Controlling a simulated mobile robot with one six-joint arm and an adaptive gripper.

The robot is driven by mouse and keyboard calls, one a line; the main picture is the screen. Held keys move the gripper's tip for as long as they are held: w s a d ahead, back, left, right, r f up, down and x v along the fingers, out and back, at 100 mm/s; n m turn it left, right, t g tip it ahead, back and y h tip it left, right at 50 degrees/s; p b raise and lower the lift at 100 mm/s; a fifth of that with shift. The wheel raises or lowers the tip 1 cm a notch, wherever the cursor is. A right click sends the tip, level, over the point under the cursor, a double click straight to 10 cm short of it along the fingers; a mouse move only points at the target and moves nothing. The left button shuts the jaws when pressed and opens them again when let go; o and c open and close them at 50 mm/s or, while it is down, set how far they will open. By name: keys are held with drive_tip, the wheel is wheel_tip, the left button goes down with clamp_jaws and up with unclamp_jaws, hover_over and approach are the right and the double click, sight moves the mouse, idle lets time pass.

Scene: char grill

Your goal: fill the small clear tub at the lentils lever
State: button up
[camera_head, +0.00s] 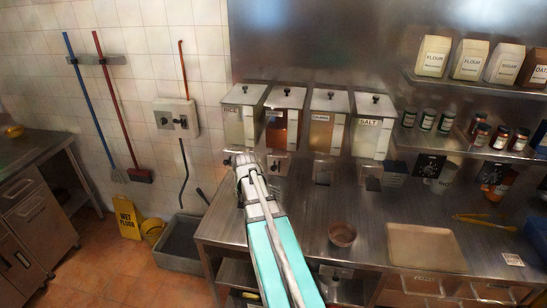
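Four dispensers hang in a row on the steel wall, each with a lever below. The leftmost is the rice dispenser (236,126); the rightmost is the salt dispenser (368,138). The second is a dispenser with orange-red contents (291,132); its label is too small or covered to read, so I cannot confirm it holds lentils. My gripper (245,163) is in front of the rice dispenser's lower part, at the end of my arm reaching up from the bottom. Its fingers are too small to tell open from shut. I cannot make out the small clear tub; it may be hidden behind my gripper.
A brown bowl (342,234) and a tan board (426,247) are on the steel counter (375,200). Yellow tongs (484,221) lie at the right. Shelves with jars and flour bags (434,56) are at upper right. A yellow wet-floor sign (127,217) stands left.

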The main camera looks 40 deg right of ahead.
sight(275, 167)
drive_tip(key=d+r+m+h+p, duration=0.1)
drive_tip(key=d+r+m+p, duration=0.2)
drive_tip(key=d+r+p, duration=0.8)
drive_tip(key=d+r, duration=0.2)
drive_tip(key=d, duration=0.2)
drive_tip(key=shift+w+m+t, duration=0.35)
drive_tip(key=shift+m+t, duration=0.05)
drive_tip(key=b+x, duration=1.2)
drive_tip(key=x, duration=0.1)
drive_tip(key=shift+w+d+f+b, duration=0.15)
drive_tip(key=shift+d+f+b, duration=0.1)
drive_tip(key=shift+b, duration=0.1)
clamp_jaws()
